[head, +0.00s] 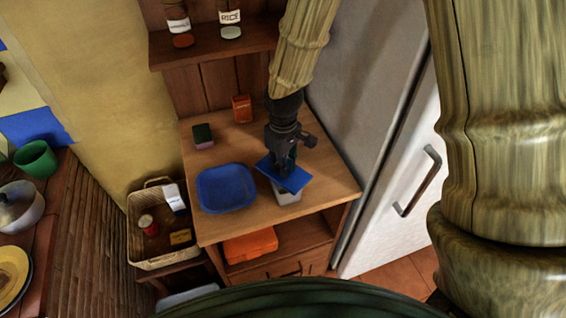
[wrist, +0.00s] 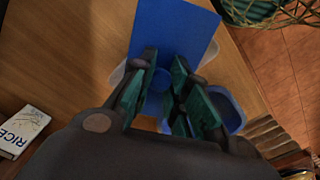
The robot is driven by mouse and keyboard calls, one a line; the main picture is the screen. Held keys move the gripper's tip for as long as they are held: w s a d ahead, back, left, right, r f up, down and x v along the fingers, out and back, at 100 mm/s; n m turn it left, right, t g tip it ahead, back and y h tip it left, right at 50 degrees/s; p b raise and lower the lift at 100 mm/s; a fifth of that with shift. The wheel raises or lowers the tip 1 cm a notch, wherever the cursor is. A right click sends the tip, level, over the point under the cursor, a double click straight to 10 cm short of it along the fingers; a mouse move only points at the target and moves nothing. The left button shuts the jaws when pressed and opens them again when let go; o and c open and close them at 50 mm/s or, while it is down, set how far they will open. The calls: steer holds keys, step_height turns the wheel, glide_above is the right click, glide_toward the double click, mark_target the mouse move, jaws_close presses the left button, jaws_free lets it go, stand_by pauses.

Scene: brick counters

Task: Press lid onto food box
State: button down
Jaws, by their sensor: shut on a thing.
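A blue flat lid (head: 292,180) with a round knob is held by my gripper (head: 284,168). In the wrist view the lid (wrist: 178,28) extends upward past my fingers, and the fingers (wrist: 162,84) are closed on the knob. The pale food box (head: 288,197) stands on the wooden counter under the lid. The lid looks turned and off-centre over the box, covering most of it. I cannot tell whether lid and box touch.
A blue tray (head: 227,189) sits left of the box on the counter (head: 215,228). A green-topped sponge (head: 203,136) and an orange carton (head: 241,109) stand behind. A rice carton (wrist: 18,131) shows in the wrist view. The fridge (head: 390,190) is close on the right.

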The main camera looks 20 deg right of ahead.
stand_by(0.9)
steer(key=c, duration=0.8)
jaws_free()
steer(key=shift+r+p, duration=0.15)
steer(key=shift+p, duration=0.25)
steer(key=shift+r+p, duration=2.95)
steer(key=shift+r, duration=0.45)
jaws_close()
